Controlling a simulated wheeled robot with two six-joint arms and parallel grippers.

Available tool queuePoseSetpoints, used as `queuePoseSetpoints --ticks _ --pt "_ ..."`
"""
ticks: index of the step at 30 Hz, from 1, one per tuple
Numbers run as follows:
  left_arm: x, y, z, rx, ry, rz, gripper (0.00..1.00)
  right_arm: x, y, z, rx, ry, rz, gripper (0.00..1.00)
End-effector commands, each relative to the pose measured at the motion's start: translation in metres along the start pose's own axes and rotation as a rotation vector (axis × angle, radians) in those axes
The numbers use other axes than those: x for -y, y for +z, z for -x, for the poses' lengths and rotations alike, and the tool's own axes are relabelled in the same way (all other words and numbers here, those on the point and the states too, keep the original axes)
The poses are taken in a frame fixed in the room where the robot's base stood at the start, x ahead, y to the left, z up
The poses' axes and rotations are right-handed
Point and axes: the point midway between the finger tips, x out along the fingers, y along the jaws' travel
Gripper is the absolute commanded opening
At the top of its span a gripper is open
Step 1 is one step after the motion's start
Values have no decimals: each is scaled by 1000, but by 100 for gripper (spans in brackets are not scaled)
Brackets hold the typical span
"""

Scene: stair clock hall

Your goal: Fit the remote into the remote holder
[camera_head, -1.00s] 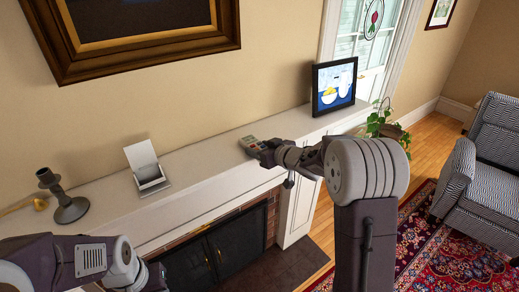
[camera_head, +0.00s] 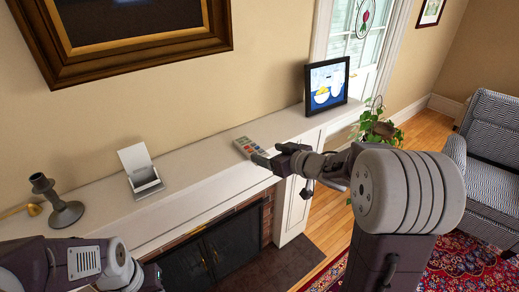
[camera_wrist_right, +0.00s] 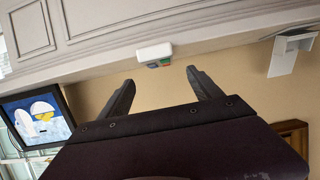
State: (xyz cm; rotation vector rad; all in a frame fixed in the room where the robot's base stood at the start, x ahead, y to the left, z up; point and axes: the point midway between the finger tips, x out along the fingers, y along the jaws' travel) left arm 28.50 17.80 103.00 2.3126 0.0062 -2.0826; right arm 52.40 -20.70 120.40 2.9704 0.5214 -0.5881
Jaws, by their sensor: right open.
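The remote (camera_head: 247,146), light grey with coloured buttons, lies on the white mantel shelf, and it also shows in the right wrist view (camera_wrist_right: 150,54). The remote holder (camera_head: 146,186) is a small white open box with a raised back panel, standing on the mantel to the left of the remote. It appears at the upper right of the wrist view (camera_wrist_right: 284,57). My right gripper (camera_head: 264,157) is just in front of the remote, apart from it. In the wrist view its two fingers (camera_wrist_right: 160,76) are spread and empty, with the remote beyond the tips. My left gripper is not visible.
A dark candlestick (camera_head: 66,213) stands on the mantel left of the holder. A framed picture (camera_head: 328,84) stands at the mantel's right end, near a plant (camera_head: 376,128). The mantel (camera_head: 198,163) is clear between holder and remote.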

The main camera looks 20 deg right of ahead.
Motion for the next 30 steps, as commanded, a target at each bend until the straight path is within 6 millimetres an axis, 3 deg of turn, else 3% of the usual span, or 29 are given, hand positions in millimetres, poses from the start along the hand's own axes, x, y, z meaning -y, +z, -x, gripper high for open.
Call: queuePoseSetpoints --ticks 6,14,17,20,22,25,27,30 --pt "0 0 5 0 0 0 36 0 0 25 0 1 -1 74" --pt "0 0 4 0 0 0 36 0 0 26 0 0 -1 74" --pt "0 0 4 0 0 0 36 -6 10 22 36 67 -13 74" --pt "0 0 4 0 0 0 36 -17 57 24 205 237 -63 74" --pt "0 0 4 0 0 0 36 -7 111 40 414 322 -121 74" --pt "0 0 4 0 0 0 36 36 183 78 728 329 -213 74" --pt "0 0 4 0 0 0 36 68 213 103 888 289 -261 74" --pt "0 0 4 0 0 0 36 99 234 126 1020 233 -305 74"
